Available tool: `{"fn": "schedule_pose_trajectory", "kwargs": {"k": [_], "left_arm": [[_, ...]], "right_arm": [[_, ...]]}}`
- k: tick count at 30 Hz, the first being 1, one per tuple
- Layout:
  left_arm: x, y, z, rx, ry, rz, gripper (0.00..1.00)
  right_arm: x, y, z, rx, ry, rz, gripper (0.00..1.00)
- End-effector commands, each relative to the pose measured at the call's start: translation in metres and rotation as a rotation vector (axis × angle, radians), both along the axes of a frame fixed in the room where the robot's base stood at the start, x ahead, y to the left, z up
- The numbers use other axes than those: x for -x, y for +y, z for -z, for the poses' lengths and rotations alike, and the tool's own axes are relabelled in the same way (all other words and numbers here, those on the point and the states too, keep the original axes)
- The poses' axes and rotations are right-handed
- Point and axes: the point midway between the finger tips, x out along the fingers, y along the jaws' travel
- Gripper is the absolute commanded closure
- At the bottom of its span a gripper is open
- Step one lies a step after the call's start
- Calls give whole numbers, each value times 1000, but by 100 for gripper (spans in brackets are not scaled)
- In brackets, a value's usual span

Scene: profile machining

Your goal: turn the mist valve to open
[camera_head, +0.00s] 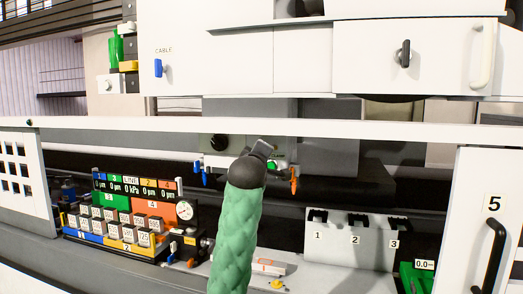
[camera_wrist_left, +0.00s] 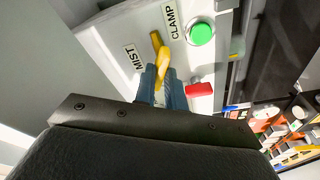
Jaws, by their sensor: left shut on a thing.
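The mist valve shows in the left wrist view as a yellow lever (camera_wrist_left: 162,62) beside a MIST label (camera_wrist_left: 132,57) on a white panel (camera_wrist_left: 108,42). My left gripper (camera_wrist_left: 163,86) is shut on the lower end of this lever. The lever slants slightly and its upper end stays free above the fingers. In the head view my left gripper (camera_head: 264,148) is up at the machine's control panel, and its dark wrist and the green-sleeved arm hide the mist valve. My right gripper is in neither view.
A CLAMP label (camera_wrist_left: 173,22) and a green button (camera_wrist_left: 201,33) are close right of the lever, with a red part (camera_wrist_left: 200,89) below. In the head view, a blue handle (camera_head: 204,178) and an orange handle (camera_head: 294,180) flank my wrist. A gauge rack (camera_head: 128,225) stands left.

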Motion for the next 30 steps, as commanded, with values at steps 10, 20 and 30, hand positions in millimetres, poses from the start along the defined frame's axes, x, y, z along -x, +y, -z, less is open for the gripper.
{"fn": "schedule_pose_trajectory", "kwargs": {"k": [10, 20, 30], "left_arm": [[0, 0, -1, 146, 47, -1, 100], [0, 0, -2, 159, 50, 0, 100], [0, 0, 0, 340, 118, -3, 100]], "right_arm": [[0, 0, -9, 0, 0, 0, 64], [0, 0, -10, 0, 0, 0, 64], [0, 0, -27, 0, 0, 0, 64]]}}
